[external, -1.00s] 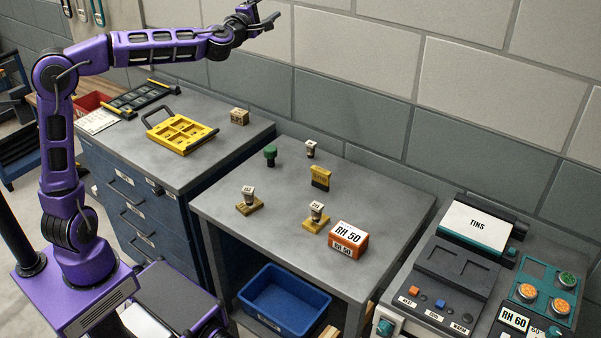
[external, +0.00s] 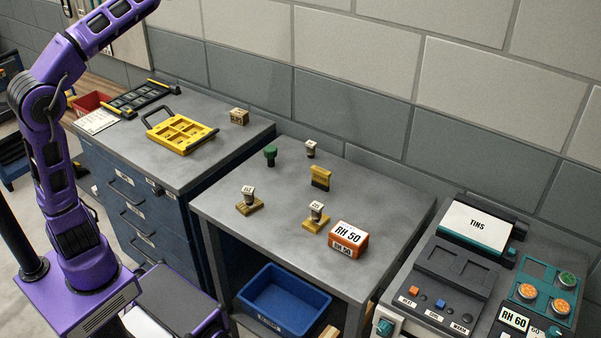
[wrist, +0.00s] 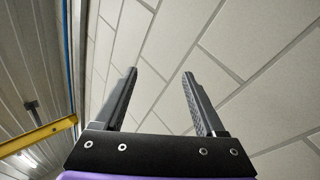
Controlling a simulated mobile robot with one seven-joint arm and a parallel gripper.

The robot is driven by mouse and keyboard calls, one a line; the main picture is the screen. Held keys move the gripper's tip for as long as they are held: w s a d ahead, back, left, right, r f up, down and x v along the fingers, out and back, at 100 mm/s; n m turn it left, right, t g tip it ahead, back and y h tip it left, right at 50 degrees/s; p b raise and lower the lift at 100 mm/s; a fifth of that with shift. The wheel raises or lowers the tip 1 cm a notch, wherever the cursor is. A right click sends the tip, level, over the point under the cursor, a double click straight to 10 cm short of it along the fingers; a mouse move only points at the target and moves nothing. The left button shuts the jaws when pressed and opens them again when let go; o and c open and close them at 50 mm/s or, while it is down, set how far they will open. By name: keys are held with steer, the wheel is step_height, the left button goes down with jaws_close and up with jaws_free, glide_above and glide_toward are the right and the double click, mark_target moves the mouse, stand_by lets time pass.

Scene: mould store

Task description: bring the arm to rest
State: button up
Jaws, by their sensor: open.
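My arm is purple and black and stands at the left of the external view. It is raised, and its upper link runs out of the top of the picture, so my gripper is out of that view. In the wrist view my gripper (wrist: 160,75) shows two dark fingers spread apart with nothing between them.
A grey bench (external: 370,185) holds several small stamps and an orange RH 50 box (external: 348,239). A yellow tray (external: 181,132) lies on the blue drawer cabinet (external: 150,215). A blue bin (external: 285,298) sits under the bench. The space above the benches is clear.

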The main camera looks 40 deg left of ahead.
steer(key=w+d+f+m+g+h+p, duration=0.1)
steer(key=d+f+m+g+h, duration=0.3)
steer(key=f+m, duration=0.5)
steer(key=d+f+m+g+h+p, duration=0.1)
steer(key=d+f+m+g+h, duration=0.15)
steer(key=d+f+m, duration=0.55)
steer(key=s+a+f+m+g+p, duration=0.1)
steer(key=s+a+f+m+g, duration=0.2)
steer(key=s+f, duration=0.6)
steer(key=s+a+f+m+g+p, duration=0.1)
steer(key=s+a+f+m+g, duration=0.2)
steer(key=f, duration=1.1)
steer(key=s+a+f+m+g+p, duration=0.1)
steer(key=s+a+f+m+g, duration=0.2)
steer(key=s+a+f+g, duration=0.3)
steer(key=s+a+f, duration=0.2)
steer(key=s+f, duration=0.1)
steer(key=s, duration=0.2)
steer(key=s+a+f, duration=0.2)
steer(key=s+f, duration=0.1)
steer(key=s, duration=0.2)
steer(key=shift+s+a+f+m, duration=0.3)
steer(key=shift+s+a+f, duration=0.05)
steer(key=shift+g, duration=0.25)
